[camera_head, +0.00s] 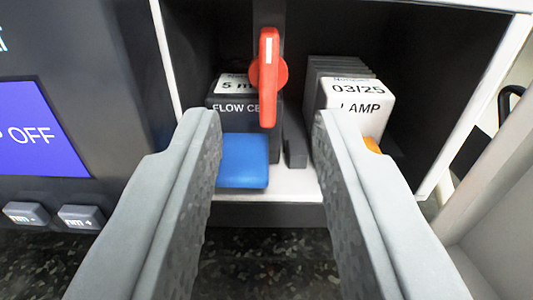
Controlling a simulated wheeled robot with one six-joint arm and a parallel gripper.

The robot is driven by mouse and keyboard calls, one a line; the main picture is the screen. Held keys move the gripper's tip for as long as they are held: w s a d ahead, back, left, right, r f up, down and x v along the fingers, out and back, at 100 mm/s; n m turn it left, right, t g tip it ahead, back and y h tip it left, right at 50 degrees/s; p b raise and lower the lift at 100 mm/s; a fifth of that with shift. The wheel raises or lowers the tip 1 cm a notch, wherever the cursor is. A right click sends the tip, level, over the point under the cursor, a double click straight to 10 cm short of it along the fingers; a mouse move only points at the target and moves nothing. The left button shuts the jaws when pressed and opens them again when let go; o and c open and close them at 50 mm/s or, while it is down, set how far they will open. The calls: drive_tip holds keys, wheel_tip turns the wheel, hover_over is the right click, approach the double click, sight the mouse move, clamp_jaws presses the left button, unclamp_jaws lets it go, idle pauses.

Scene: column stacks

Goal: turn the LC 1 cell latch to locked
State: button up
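The red latch (268,75) stands upright in the open bay of the instrument, with a white line near its top end. It is in front of the dark flow cell block (228,105), which bears a label reading "5 m" and "FLOW CE", partly hidden by the latch. A blue block (243,160) is below the flow cell. My gripper (267,122) is open and empty. Its two grey fingers point into the bay, one on each side of the latch, and do not visibly touch it.
A white-fronted lamp module (357,103) marked "03/25 LAMP" stands right of the latch, by the right finger. A blue-violet screen (38,130) reading "OFF" and grey buttons (80,217) are on the left panel. A dark speckled countertop (265,262) lies below.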

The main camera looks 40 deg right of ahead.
drive_tip(key=v, duration=1.2)
